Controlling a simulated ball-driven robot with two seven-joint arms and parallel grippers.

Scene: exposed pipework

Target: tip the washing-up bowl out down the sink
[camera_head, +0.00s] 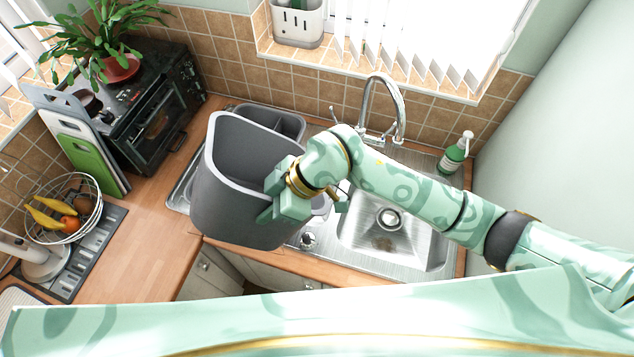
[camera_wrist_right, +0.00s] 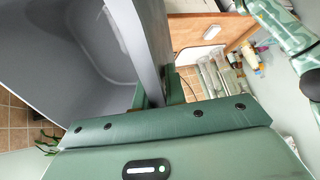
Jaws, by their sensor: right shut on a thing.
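The grey washing-up bowl (camera_head: 235,212) is held up over the counter and the left part of the sink unit, left of the main basin. My right gripper (camera_head: 272,200) is shut on the bowl's wall at its right side. In the right wrist view the bowl's wall (camera_wrist_right: 150,45) stands between the fingers, and the bare grey inside (camera_wrist_right: 70,70) shows at left. I cannot tell whether there is water in it. The steel sink (camera_head: 425,250) lies right of the bowl, with its drain (camera_head: 389,218) open to view. My left gripper is out of view.
The tap (camera_head: 385,105) rises behind the sink, near my right arm. A grey container (camera_head: 270,118) sits behind the bowl. A green bottle (camera_head: 453,158) stands at right. A fruit basket (camera_head: 68,210), chopping boards (camera_head: 85,150) and a black oven (camera_head: 160,120) fill the left.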

